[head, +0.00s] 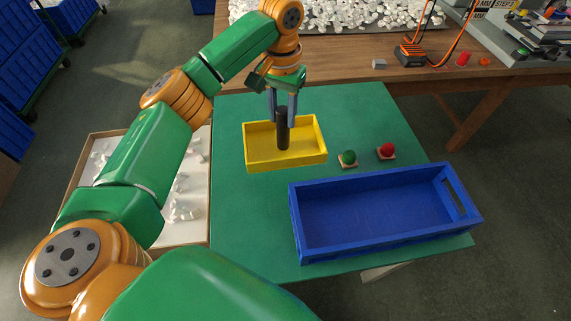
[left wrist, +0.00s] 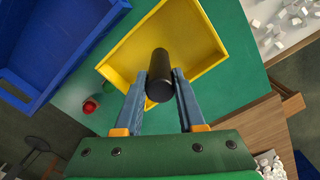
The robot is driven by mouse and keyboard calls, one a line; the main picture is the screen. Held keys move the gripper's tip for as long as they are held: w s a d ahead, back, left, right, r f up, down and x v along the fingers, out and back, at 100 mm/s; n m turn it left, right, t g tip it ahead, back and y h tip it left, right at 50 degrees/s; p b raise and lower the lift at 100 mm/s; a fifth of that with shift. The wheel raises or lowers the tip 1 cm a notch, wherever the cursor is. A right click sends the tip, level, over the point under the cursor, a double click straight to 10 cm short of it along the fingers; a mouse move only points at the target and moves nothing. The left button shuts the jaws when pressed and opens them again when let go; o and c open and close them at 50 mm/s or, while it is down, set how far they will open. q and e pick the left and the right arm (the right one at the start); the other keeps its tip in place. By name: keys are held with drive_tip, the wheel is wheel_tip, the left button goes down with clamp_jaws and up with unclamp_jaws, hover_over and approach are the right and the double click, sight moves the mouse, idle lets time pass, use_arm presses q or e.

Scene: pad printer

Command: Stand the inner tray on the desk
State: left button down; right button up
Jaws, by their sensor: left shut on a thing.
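The yellow inner tray (head: 295,162) is a shallow rectangular box with a thick black upright handle (head: 283,135) in its middle. It shows over the left part of the green desk (head: 240,220); whether its underside touches the desk I cannot tell. My left gripper (head: 282,113) points down and is shut on the black handle. In the left wrist view the handle (left wrist: 161,75) stands between the two grey-blue fingers, with the yellow tray (left wrist: 200,40) beyond. My right gripper is not in view.
An empty blue crate (head: 380,245) stands at the front right of the desk. A green ball (head: 348,157) and a red ball (head: 387,150) sit on small bases right of the tray. A white-lined box (head: 185,232) is at left. The desk's front left is clear.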

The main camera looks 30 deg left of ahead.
sight(283, 142)
use_arm(q)
drive_tip(key=shift+f, duration=0.15)
wheel_tip(283, 142, down, 10)
drive_tip(key=shift+w+r+p, duration=0.1)
drive_tip(key=shift+p, duration=0.2)
drive_tip(key=c, duration=0.5)
unclamp_jaws()
drive_tip(key=shift+r, duration=0.25)
wheel_tip(283, 142, up, 12)
drive_tip(key=shift+f, duration=0.25)
